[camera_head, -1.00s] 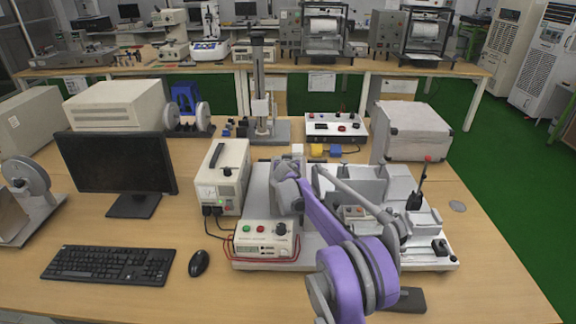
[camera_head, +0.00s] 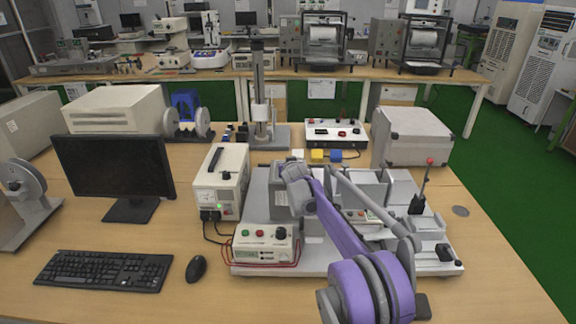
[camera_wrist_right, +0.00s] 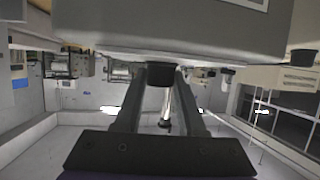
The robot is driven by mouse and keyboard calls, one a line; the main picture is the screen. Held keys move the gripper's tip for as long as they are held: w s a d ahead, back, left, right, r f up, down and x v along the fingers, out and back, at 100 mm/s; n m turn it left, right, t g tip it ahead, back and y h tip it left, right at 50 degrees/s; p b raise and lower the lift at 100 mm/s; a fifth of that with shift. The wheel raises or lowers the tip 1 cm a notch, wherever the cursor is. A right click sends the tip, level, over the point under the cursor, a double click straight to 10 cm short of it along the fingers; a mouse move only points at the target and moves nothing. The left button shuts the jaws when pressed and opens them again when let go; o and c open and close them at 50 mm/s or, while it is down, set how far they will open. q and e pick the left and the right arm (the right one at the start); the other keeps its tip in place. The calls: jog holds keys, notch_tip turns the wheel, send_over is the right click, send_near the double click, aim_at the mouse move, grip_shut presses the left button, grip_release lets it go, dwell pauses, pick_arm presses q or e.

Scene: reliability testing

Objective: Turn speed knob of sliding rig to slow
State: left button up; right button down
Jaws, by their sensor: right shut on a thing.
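The control box (camera_head: 264,244) stands on the front left of the pale rig base (camera_head: 330,268). Its front has green and red buttons, a small display and a dark round knob (camera_head: 281,233). My purple right arm crosses the rig, and its gripper cannot be made out in the head view. In the right wrist view, my right gripper (camera_wrist_right: 161,78) is shut on a short black knob (camera_wrist_right: 159,72) projecting from a light grey housing (camera_wrist_right: 200,28). I cannot tell the knob's setting. My left gripper is not in view.
A power unit (camera_head: 221,183) stands left of the rig, with cables to the control box. A monitor (camera_head: 114,168), keyboard (camera_head: 105,270) and mouse (camera_head: 196,268) lie further left. An upright red-tipped lever (camera_head: 423,182) rises at the rig's right. The table's front right is clear.

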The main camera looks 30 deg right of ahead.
jog(key=c, duration=0.5)
grip_release()
jog(key=shift+s, duration=0.1)
jog(key=v, duration=1)
jog(key=shift+s+a+r, duration=0.15)
jog(key=shift+s+r, duration=0.05)
jog(key=shift+o, duration=0.3)
